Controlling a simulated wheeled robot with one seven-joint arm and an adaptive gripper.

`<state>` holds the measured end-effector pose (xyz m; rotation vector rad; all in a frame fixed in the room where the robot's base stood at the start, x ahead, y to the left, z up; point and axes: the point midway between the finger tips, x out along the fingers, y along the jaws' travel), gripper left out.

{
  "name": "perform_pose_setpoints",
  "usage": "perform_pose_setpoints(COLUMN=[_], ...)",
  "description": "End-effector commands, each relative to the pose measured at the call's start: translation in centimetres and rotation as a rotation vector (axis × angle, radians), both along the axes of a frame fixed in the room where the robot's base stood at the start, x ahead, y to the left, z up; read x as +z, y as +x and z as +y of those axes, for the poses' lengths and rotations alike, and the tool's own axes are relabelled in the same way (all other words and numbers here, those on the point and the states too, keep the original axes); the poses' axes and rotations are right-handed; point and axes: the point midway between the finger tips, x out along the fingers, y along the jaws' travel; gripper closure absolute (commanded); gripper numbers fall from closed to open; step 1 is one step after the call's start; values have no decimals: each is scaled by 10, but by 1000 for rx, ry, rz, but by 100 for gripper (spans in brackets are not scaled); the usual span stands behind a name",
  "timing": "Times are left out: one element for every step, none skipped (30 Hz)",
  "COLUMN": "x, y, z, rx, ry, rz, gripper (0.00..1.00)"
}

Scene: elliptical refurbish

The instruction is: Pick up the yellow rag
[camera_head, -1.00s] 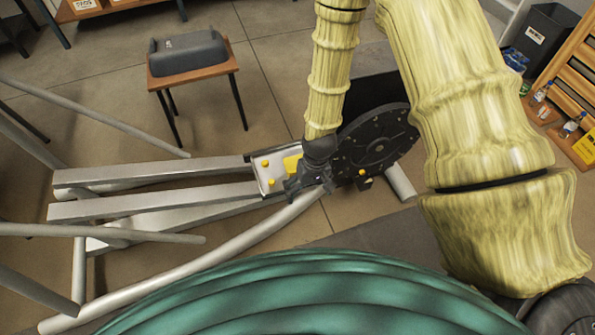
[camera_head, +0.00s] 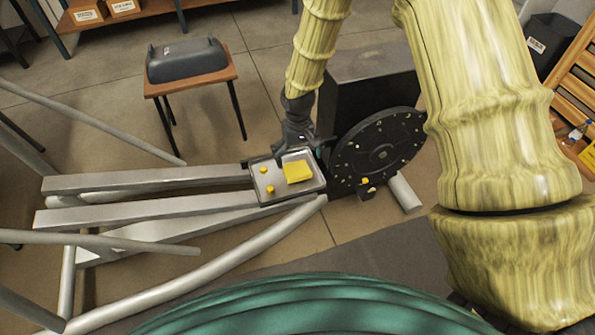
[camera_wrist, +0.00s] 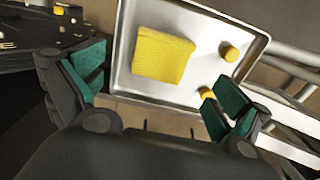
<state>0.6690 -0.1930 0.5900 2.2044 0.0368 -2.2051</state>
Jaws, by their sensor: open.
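The yellow rag (camera_head: 298,172) is a folded square lying in a shallow metal tray (camera_head: 300,197), towards the tray's right side. In the wrist view the rag (camera_wrist: 162,57) lies on the bare tray floor, ahead of my gripper (camera_wrist: 158,82). My gripper's green-padded fingers are spread wide and empty, one at either side of the picture. In the head view my gripper (camera_head: 303,147) is at the tray's far edge, beside the rag and apart from it. The rag is fully in view.
Two small yellow cylinders (camera_head: 263,169) (camera_head: 270,189) stand in the tray, left of the rag. A black disc (camera_head: 380,149) and a dark box (camera_head: 362,85) are close on the right. Metal beams (camera_head: 150,180) run left from the tray. A small table (camera_head: 185,85) stands behind.

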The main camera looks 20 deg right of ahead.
Motion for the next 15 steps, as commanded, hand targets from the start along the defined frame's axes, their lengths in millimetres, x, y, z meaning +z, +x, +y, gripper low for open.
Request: perform_pose_setpoints(x=[-5,-6,-8,-9,-10,-13,-15,-19,-23,-27,-31,-37,-41,-45,-50], y=[0,0,0,0,0,0,0,0,1,1,2,3,3,3,2], z=[0,0,0,0,0,1,1,1,1,2,2,2,2,2,2], rx=[0,0,1,1,1,2,2,2,2,2,1,1,2,2,2], ry=[0,0,0,0,0,0,0,0,0,0,0,0,0,0,0], rz=[1,1,1,1,1,1,1,2,2,2,2,1,1,2,2], gripper=[0,0,0,0,0,0,0,0,0,0,0,0,0,0,0])
